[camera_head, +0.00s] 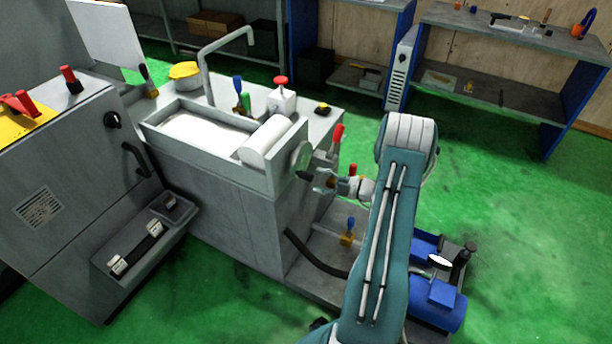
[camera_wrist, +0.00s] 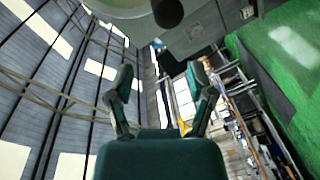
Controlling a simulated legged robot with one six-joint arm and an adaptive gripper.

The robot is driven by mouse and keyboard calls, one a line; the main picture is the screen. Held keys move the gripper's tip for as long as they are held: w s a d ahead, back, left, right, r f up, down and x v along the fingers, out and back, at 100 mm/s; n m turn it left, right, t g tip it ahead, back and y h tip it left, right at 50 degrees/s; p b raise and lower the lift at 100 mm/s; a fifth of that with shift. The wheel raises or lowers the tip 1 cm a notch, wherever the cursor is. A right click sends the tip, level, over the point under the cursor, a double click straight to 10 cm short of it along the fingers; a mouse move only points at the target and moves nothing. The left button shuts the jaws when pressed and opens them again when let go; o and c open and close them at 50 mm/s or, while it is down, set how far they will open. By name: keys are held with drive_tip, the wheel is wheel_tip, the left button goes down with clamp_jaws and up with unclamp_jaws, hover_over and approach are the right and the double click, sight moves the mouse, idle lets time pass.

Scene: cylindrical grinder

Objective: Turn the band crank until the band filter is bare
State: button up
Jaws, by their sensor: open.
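The band filter (camera_head: 163,146) is a grey open trough on the machine's side unit. A white band (camera_head: 210,131) lies in it, and a thick white roll (camera_head: 268,139) sits at its right end. The band crank (camera_head: 301,154) is a pale disc on the trough's right end, with a dark handle (camera_head: 304,175) low on it. My gripper (camera_head: 320,181) is just right of the handle. In the wrist view, the open fingers (camera_wrist: 160,74) are empty, and the dark round handle end (camera_wrist: 168,12) shows beyond them, with part of the crank disc (camera_wrist: 122,5) above.
A red-handled lever (camera_head: 337,134) stands close above my gripper. A blue motor unit (camera_head: 438,290) is on the floor at lower right. Green floor is clear at right.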

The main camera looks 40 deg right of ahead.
sight(296, 172)
drive_tip(key=s+d+f+m+t+h, duration=0.2)
drive_tip(key=d+f+m, duration=0.1)
drive_tip(key=m, duration=0.1)
drive_tip(key=x, duration=1)
drive_tip(key=shift+w+a+f, duration=0.1)
drive_tip(key=shift+w+f, duration=0.1)
drive_tip(key=shift+w, duration=0.15)
clamp_jaws()
